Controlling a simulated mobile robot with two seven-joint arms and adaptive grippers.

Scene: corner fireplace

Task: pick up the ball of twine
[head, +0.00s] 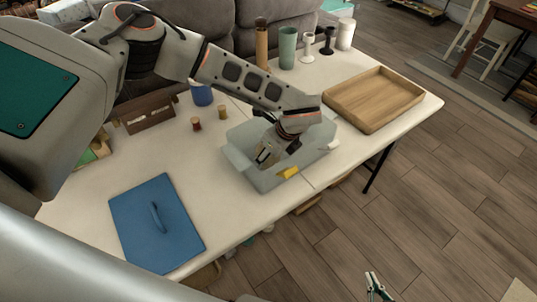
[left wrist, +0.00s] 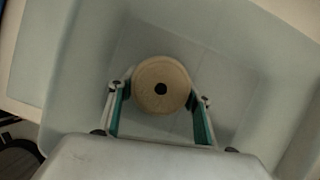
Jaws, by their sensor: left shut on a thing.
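The ball of twine (left wrist: 161,87) is a round beige roll with a dark hole in its middle, seen in the left wrist view. It sits between the fingers of my left gripper (left wrist: 160,105), which is shut on it. In the head view my left gripper (head: 265,155) reaches down into a grey bin (head: 240,165) on the table; the arm and bin wall hide the twine there. My right gripper (head: 376,286) is at the bottom of the head view, over the floor, with green finger pads apart and nothing seen between them.
A wooden tray (head: 374,97) lies right of the bin on the white table (head: 90,195). A blue lid (head: 157,223) lies at the front left. Small spools (head: 196,124), a green cup (head: 288,47) and candlesticks (head: 308,46) stand behind. A yellow piece (head: 289,173) is at the bin's front.

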